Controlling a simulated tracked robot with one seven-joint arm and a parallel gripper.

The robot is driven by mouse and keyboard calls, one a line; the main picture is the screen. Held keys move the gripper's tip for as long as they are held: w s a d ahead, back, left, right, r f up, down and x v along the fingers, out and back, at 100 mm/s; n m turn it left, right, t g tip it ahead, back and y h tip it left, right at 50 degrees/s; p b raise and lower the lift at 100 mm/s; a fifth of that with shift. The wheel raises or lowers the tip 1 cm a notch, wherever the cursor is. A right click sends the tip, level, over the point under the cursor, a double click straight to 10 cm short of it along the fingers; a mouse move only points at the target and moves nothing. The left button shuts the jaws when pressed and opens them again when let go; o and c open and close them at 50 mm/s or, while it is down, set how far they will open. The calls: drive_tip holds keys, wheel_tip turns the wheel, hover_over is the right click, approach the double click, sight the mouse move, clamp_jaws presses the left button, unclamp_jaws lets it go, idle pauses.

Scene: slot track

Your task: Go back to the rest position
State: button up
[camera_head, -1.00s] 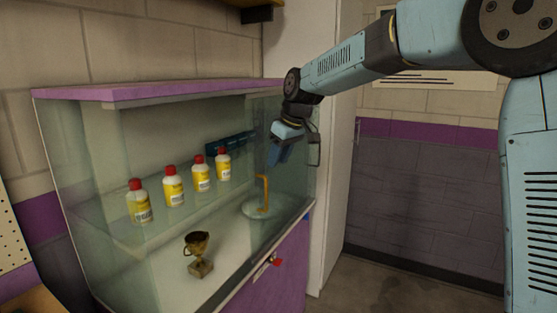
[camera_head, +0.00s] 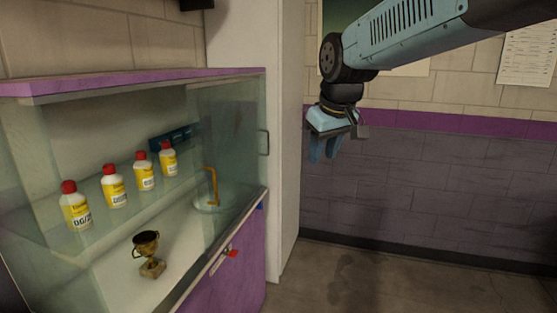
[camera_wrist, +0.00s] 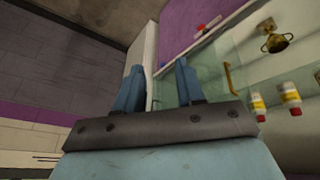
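My gripper (camera_head: 323,150) hangs from the blue arm in front of the tiled wall, right of the glass display case (camera_head: 130,88) and clear of it. In the wrist view my gripper (camera_wrist: 160,85) shows two blue fingers standing apart with nothing between them. The fingers point down in the head view.
A white cabinet side (camera_head: 285,130) stands between case and wall. The floor (camera_head: 370,280) at right is bare.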

drive_tip(key=s+d+f+m, duration=0.3)
drive_tip(key=s+d, duration=0.4)
drive_tip(key=s, duration=0.1)
drive_tip(key=s+d+f+m+t+h, duration=0.1)
drive_tip(key=s+d+f+m, duration=0.1)
drive_tip(key=s+d, duration=0.4)
drive_tip(key=s+f, duration=0.1)
drive_tip(key=s, duration=0.2)
drive_tip(key=shift+d+m, duration=0.35)
drive_tip(key=shift+m, duration=0.05)
drive_tip(key=shift+w, duration=0.1)
